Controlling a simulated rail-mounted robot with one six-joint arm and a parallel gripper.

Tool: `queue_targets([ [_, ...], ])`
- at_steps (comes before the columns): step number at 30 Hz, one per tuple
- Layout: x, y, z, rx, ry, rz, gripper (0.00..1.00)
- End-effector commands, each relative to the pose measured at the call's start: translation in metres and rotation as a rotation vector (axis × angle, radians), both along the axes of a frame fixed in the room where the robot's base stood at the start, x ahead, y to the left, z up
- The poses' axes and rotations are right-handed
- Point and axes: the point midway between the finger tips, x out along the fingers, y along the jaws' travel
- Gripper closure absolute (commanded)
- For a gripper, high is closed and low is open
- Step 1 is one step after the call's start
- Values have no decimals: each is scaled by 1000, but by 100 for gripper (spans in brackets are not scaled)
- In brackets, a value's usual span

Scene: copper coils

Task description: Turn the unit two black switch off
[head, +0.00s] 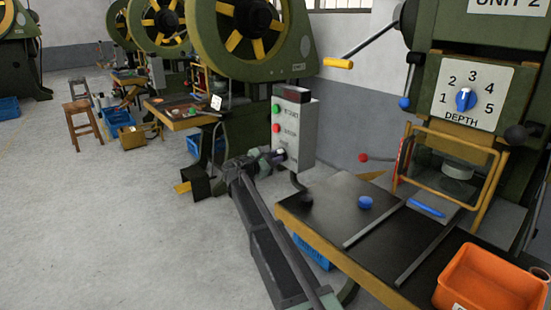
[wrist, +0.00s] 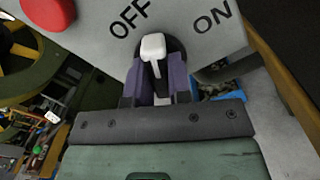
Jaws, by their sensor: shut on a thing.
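The unit two control box (head: 297,130) is a grey panel with a green and a red button, on the side of the press. My gripper (head: 278,156) is at its lower front face and hides the switch in the head view. In the wrist view, the black switch (wrist: 172,45) has a dark round base and a white-tipped lever, below the printed OFF and ON. The purple fingers of my gripper (wrist: 158,78) are shut on the lever from both sides. The lever's white tip points up in the picture, between the two words and closer to OFF.
A red button (wrist: 48,12) is beside the switch on the panel. The black-topped table (head: 330,205) stands to the right of my arm, with a blue knob (head: 365,202) and an orange bin (head: 490,285). The floor (head: 120,220) to the left is open.

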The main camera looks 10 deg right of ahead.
Motion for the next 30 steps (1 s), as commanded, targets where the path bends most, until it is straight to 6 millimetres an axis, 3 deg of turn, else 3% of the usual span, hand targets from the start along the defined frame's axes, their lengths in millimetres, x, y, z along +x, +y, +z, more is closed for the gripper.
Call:
queue_targets([
  [15,0,0,0,-168,372,0,100],
  [30,0,0,0,-215,479,1,100],
])
